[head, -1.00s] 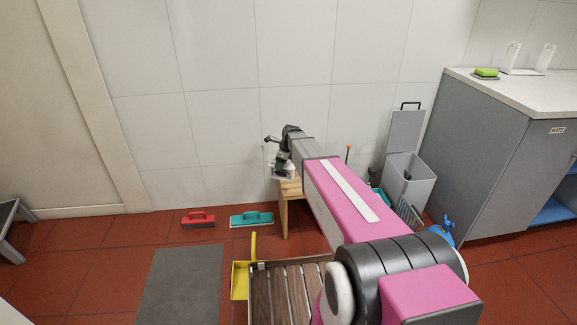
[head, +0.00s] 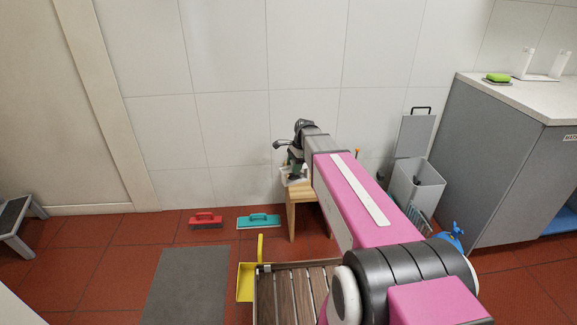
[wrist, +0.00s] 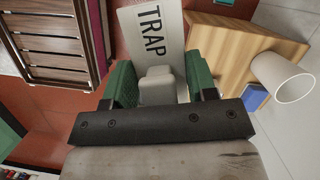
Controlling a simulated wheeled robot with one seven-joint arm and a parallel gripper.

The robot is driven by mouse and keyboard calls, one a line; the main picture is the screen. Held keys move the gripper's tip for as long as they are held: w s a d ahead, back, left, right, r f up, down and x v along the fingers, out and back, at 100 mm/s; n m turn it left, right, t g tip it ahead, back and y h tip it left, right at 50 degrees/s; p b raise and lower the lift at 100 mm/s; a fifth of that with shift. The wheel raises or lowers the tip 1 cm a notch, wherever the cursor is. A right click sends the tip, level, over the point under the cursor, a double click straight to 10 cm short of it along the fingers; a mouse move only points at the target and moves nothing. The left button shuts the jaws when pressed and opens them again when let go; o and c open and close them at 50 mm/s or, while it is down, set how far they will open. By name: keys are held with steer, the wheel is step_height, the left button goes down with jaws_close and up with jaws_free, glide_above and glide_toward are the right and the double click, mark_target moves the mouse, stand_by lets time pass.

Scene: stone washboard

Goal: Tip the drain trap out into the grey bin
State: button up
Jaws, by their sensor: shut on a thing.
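The drain trap (wrist: 157,28) is a pale box with "TRAP" printed on its top, seen in the wrist view. My gripper (wrist: 158,78) is shut on its light grey grip, with a green finger on each side. In the head view my gripper (head: 294,163) holds the pale trap (head: 293,178) by the wall, over or beside the wooden stool (head: 303,212); I cannot tell if it touches. The trap's inside is hidden. The grey bin (head: 428,187) stands to the right beyond my arm, with its lid (head: 414,138) raised and its mouth open.
A white cup (wrist: 290,82) and a blue block (wrist: 254,98) are by the stool. A grey counter (head: 510,160) stands right of the bin. Red (head: 206,222) and teal (head: 258,221) scrubbers, a yellow dustpan (head: 246,284) and a slatted wooden rack (head: 290,292) are on the floor.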

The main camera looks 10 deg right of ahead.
steer(key=s+d+r+n+g+h, duration=0.2)
steer(key=s+d+r+n, duration=0.6)
steer(key=s+d+n, duration=0.4)
steer(key=w+d+f+n+h, duration=0.1)
steer(key=w+d+n, duration=0.2)
steer(key=w+d, duration=0.95)
steer(key=w+d+f+n, duration=0.2)
steer(key=w+d, duration=0.7)
steer(key=d, duration=0.6)
steer(key=w+d+f+n, duration=0.1)
steer(key=w+d, duration=0.2)
steer(key=d, duration=0.9)
steer(key=w+d+f+h, duration=0.1)
steer(key=w+d+f, duration=0.1)
steer(key=d, duration=1)
steer(key=w+d+f+n, duration=0.1)
steer(key=w+d, duration=0.2)
steer(key=d, duration=0.9)
steer(key=s+a+f+m+t+h, duration=0.2)
steer(key=a+f+h, duration=0.4)
steer(key=f+h, duration=0.5)
steer(key=shift+s+t+h, duration=0.2)
steer(key=shift+t+h, duration=0.4)
steer(key=shift+t, duration=0.3)
